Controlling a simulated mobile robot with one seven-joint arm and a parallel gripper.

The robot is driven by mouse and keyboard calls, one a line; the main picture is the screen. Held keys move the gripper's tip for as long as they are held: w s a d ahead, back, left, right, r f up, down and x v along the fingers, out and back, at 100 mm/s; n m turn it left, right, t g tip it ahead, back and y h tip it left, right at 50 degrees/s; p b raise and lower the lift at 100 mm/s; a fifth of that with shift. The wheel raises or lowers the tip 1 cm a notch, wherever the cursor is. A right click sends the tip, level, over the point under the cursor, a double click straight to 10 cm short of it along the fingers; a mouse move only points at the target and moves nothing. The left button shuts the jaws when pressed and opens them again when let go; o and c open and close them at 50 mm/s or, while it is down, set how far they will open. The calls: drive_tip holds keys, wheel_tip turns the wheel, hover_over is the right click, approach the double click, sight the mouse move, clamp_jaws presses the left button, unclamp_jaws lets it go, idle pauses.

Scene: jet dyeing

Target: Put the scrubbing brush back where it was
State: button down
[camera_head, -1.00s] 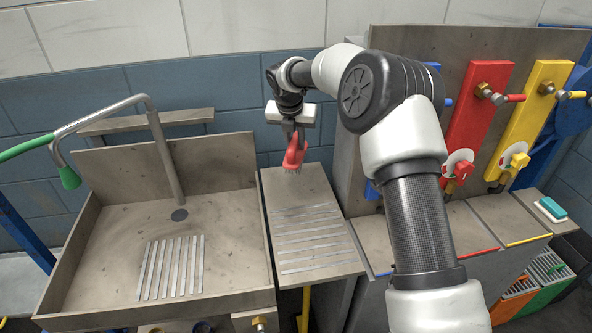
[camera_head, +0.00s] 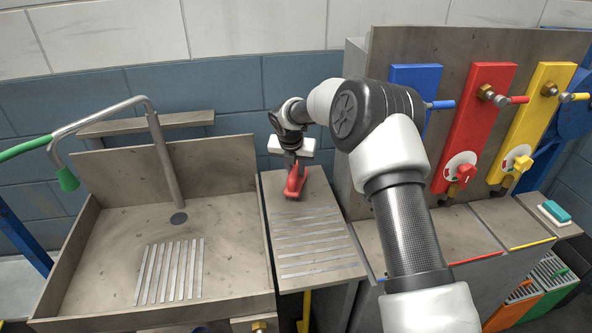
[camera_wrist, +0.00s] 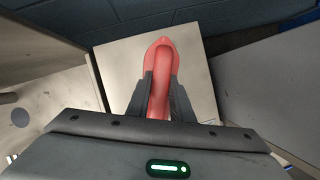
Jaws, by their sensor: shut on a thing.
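The red scrubbing brush (camera_head: 295,184) is at the back of the narrow slatted drainboard (camera_head: 329,205) beside the sink. My gripper (camera_head: 295,163) is above it and shut on its handle. In the wrist view the brush (camera_wrist: 162,75) stands between the two dark fingers of my gripper (camera_wrist: 160,95), with the pale board top (camera_wrist: 118,72) below. The brush looks down at the board surface, but its underside is hidden, so I cannot tell for sure that it touches.
A sink (camera_head: 225,245) with a curved tap (camera_head: 165,160) lies to the left. A panel with blue, red (camera_head: 474,125) and yellow (camera_head: 538,115) plates and valves rises to the right. A teal-topped brush (camera_head: 556,211) lies at the far right. The slatted front of the drainboard is clear.

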drive_tip(key=shift+f, duration=0.1)
drive_tip(key=c, duration=1.6)
unclamp_jaws()
drive_tip(key=shift+o, duration=0.2)
